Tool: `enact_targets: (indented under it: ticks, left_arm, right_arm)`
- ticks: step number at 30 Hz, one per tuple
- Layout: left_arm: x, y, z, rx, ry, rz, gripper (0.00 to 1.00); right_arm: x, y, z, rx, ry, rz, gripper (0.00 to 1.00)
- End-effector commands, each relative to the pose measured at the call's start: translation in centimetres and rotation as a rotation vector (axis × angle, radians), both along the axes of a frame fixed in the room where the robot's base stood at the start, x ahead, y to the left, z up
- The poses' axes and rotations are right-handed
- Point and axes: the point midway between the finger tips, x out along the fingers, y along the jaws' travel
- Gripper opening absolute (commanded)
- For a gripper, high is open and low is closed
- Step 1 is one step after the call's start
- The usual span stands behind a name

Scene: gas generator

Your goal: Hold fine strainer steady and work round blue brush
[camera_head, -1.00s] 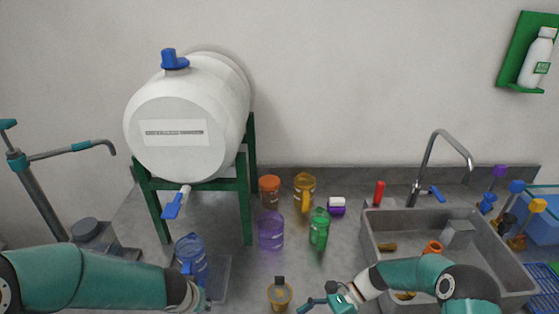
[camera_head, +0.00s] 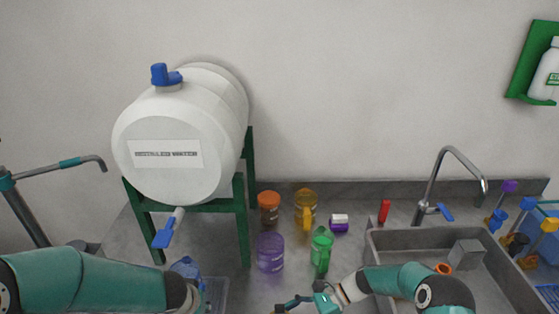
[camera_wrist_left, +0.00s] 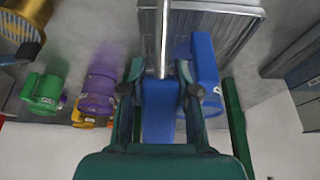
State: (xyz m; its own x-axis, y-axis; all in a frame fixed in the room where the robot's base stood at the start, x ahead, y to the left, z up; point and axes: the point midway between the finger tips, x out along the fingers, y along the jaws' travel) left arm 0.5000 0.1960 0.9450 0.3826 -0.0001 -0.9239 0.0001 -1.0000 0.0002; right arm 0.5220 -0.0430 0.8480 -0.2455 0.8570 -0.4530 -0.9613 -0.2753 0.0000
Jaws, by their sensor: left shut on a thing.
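In the left wrist view my left gripper (camera_wrist_left: 160,92) is shut on the blue handle of the brush (camera_wrist_left: 158,118). A thin metal rod runs from the handle to the top edge; the brush's far end is out of view. A gold round body with a dark ribbed or meshed inside (camera_wrist_left: 22,28), perhaps the fine strainer, shows at the top left of that view, apart from my left gripper. In the head view my right gripper (camera_head: 292,304) is at the bottom edge, by a small brownish piece; its grasp is unclear. My left gripper is hidden there.
A blue jug (camera_head: 187,267) stands near my left arm. A purple jar (camera_head: 270,252) and green jug (camera_head: 321,250) stand behind my right gripper. The sink (camera_head: 375,238) is to the right. A white tank (camera_head: 175,135) rests on a green stand (camera_head: 240,222).

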Motion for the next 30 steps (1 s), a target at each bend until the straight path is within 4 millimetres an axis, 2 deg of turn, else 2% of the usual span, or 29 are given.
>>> enact_targets:
  ticks: [1,3,10,24,25,30]
  left_arm:
    - [0.0,0.0,0.4,0.000,0.000,0.001,0.00]
    - [0.0,0.0,-0.5,0.000,0.001,0.001,0.00]
    - [0.0,0.1,-1.5,0.000,0.000,0.002,0.00]
    - [0.0,0.1,-1.7,0.000,0.000,0.002,0.00]
    - [0.0,0.1,-1.7,0.000,0.000,0.002,0.00]
    - [0.0,0.1,-1.7,0.000,0.000,0.002,0.00]
  right_arm:
    - [-0.3,0.7,-0.2,0.001,0.004,0.003,0.79]
    - [-0.5,1.6,-1.1,0.000,0.002,0.004,0.79]
    - [-1.1,3.7,-2.1,0.000,0.000,0.003,0.79]
    - [-1.3,4.6,-2.4,-0.001,0.000,0.002,0.79]
    - [-1.3,4.6,-2.4,-0.001,0.000,0.002,0.78]
    - [-1.3,4.6,-2.4,-0.001,0.000,0.002,0.49]
